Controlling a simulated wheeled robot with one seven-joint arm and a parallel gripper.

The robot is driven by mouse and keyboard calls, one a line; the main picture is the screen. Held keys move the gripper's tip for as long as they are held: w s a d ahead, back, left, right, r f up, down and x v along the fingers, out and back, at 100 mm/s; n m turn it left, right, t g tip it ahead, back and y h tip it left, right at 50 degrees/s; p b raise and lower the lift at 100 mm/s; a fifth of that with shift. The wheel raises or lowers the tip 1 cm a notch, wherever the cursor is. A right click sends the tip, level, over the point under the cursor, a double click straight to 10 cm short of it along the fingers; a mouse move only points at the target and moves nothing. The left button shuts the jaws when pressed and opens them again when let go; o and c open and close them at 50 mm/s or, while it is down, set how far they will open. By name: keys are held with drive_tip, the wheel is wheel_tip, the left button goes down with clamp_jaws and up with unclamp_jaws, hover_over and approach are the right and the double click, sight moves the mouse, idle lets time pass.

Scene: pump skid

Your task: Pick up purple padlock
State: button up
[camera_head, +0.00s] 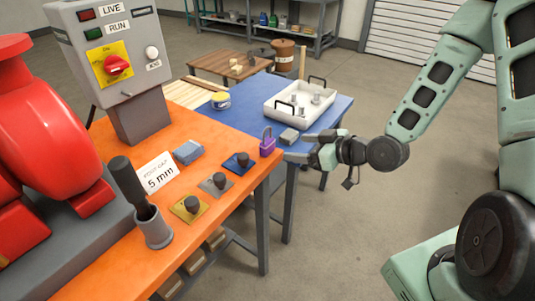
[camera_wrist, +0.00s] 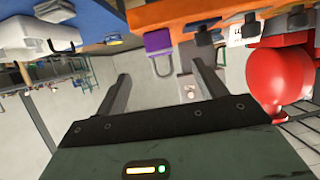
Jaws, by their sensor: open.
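The purple padlock (camera_head: 267,148) stands at the right edge of the orange bench (camera_head: 225,128), its shackle upward, close to the blue table. In the wrist view, which is turned over, the padlock (camera_wrist: 158,41) shows beyond and between the fingertips, its dark shackle pointing down in the picture. My gripper (camera_head: 295,147) is open and empty, its fingers pointing left at the padlock with a small gap. In the wrist view both fingers of my gripper (camera_wrist: 160,72) are spread wide with nothing between them.
On the bench stand coloured plates with dark knobs (camera_head: 238,163), a blue-grey block (camera_head: 188,152), a 5 mm sign (camera_head: 158,172), a control box (camera_head: 113,50) and a red pump (camera_head: 45,120).

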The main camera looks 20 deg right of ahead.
sight(270, 145)
drive_tip(key=x, duration=0.8)
drive_tip(key=shift+b, duration=0.35)
drive_tip(key=shift+p+x, duration=0.6)
drive_tip(key=shift+x, duration=2.55)
drive_tip(key=shift+w+r, duration=0.1)
drive_tip(key=c, duration=1.1)
